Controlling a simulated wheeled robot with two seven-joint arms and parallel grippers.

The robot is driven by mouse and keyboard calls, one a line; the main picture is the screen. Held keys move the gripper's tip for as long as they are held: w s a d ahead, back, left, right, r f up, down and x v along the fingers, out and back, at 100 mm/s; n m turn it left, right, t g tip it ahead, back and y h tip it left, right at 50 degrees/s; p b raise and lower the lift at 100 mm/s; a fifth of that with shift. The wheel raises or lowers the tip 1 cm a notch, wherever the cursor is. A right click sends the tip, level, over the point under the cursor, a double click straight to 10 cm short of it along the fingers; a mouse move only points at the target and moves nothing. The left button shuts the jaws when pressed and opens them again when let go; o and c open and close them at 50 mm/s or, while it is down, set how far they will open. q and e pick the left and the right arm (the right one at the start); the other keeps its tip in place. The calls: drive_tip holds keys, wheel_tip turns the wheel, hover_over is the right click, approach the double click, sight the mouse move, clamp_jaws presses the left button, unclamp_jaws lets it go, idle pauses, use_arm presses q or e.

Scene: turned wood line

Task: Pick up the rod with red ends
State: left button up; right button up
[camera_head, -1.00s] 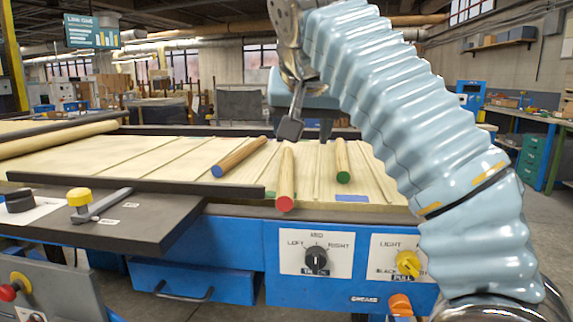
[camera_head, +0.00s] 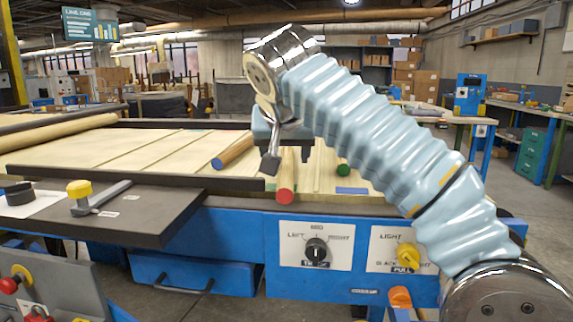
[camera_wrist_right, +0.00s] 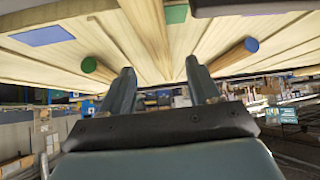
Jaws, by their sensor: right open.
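The rod with red ends (camera_head: 285,196) lies on the slatted wood bed, its near red end facing me in the head view. My right gripper (camera_head: 288,166) is open and pointed down over this rod, hiding much of its length. In the right wrist view, a plain wooden rod (camera_wrist_right: 148,30) runs lengthwise between the open fingers (camera_wrist_right: 160,84); its ends are out of view there, and it appears to be the same rod. I cannot tell whether the fingers touch it. My left gripper is not in view.
A blue-ended rod (camera_head: 232,153) lies to the left and a green-ended rod (camera_head: 343,170) to the right, both close to the gripper. A dark rail (camera_head: 140,181) edges the bed at front left. Control knobs (camera_head: 317,248) are on the blue front panel below.

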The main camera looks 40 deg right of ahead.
sight(286, 164)
drive_tip(key=x, duration=0.6)
drive_tip(key=shift+r, duration=0.15)
clamp_jaws()
